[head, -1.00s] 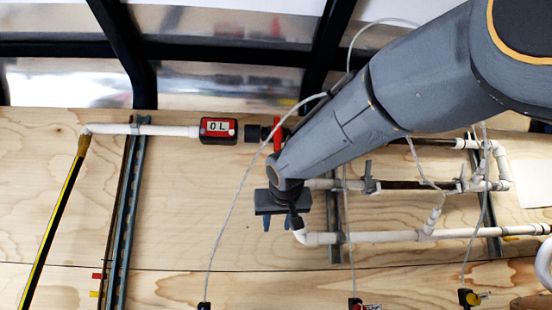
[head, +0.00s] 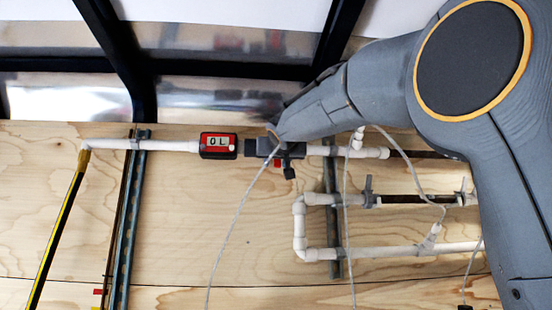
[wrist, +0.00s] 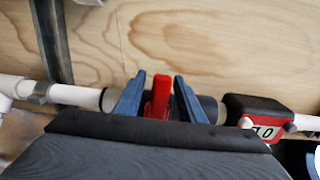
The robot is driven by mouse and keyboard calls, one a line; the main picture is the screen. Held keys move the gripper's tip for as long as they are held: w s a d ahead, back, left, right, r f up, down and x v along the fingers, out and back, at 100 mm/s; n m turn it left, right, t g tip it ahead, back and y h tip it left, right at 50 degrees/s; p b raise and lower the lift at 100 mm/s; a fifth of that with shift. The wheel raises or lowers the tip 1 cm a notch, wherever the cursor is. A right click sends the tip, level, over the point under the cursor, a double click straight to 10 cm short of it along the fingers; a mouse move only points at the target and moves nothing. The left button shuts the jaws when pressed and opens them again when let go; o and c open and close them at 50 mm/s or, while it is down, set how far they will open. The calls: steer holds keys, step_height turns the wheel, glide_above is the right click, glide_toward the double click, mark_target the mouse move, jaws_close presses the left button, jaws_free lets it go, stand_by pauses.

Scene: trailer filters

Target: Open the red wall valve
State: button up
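The red valve handle (wrist: 160,95) stands across the white pipe in the wrist view, between the two blue fingers of my gripper (wrist: 158,78). The fingers are spread on either side of it, with a gap visible on the right; contact on the left is hard to tell. In the head view my gripper (head: 280,150) is at the pipe just right of the red meter, and only a small red piece of the handle (head: 277,163) shows beneath it. The rest of the valve is hidden by my gripper and arm.
Lower white pipes (head: 300,235) and a metal strut (head: 333,220) are to the right. A thin grey cable (head: 236,220) hangs before the plywood wall.

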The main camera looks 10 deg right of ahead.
steer(key=shift+w+d, duration=0.1)
steer(key=shift+w, duration=0.3)
steer(key=shift+c, duration=0.4)
jaws_close()
